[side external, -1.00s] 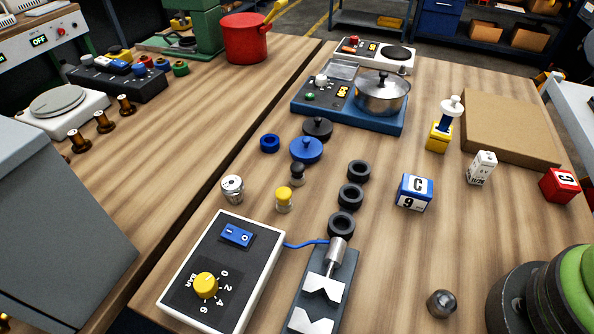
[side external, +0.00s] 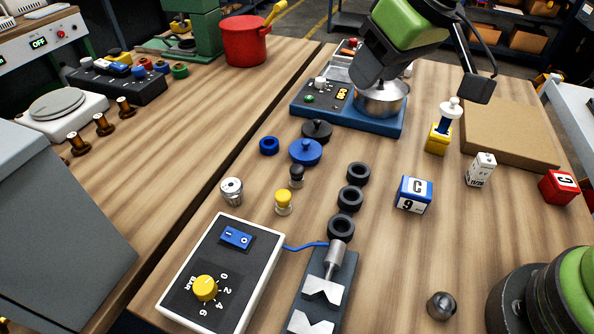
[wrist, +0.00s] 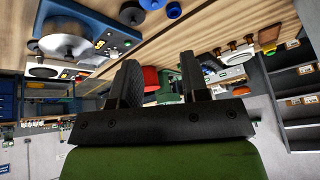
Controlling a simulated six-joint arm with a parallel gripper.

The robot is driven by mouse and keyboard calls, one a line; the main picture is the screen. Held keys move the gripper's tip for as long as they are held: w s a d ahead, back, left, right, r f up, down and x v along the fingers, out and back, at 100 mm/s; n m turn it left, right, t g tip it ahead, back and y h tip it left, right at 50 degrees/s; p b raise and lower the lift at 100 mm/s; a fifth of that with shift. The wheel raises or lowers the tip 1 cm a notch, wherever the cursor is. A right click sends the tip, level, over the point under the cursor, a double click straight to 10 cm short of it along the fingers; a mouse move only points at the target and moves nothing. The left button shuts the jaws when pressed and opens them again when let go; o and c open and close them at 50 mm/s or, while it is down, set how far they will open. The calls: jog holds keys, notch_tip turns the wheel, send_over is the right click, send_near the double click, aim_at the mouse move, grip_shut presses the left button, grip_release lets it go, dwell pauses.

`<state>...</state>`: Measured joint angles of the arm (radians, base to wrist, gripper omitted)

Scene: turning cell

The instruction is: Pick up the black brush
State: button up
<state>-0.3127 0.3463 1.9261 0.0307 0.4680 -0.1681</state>
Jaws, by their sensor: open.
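I cannot make out a black brush for certain in either view. My gripper (side external: 366,62) is raised over the blue heater unit at the back of the table, and its fingertips are not clear in the side view. In the wrist view my gripper (wrist: 160,72) has its two dark fingers well apart, with nothing held between them. Dark pieces on the table include a black lidded knob piece (side external: 317,130), a small black-topped peg (side external: 297,176) and several black rings (side external: 350,197).
A steel pot (side external: 382,100) sits on the blue heater unit (side external: 380,124), below my gripper. A red pot (side external: 245,40) stands on the left table. A control box (side external: 222,270), lettered blocks (side external: 413,194) and a brown board (side external: 515,128) take up space.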

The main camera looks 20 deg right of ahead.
aim_at(299, 169)
jog(key=w+a+f+n, duration=0.1)
jog(key=a+f, duration=0.1)
jog(key=f, duration=0.3)
jog(key=w+a+f+n, duration=0.1)
jog(key=w+a+f, duration=0.1)
jog(key=f, duration=0.4)
jog(key=w+a+f+n+g, duration=0.1)
jog(key=a+f, duration=0.2)
jog(key=f, duration=0.2)
jog(key=shift+w+a+f, duration=0.15)
jog(key=shift+w, duration=0.1)
jog(key=shift+x, duration=2.9)
jog(key=c, duration=0.7)
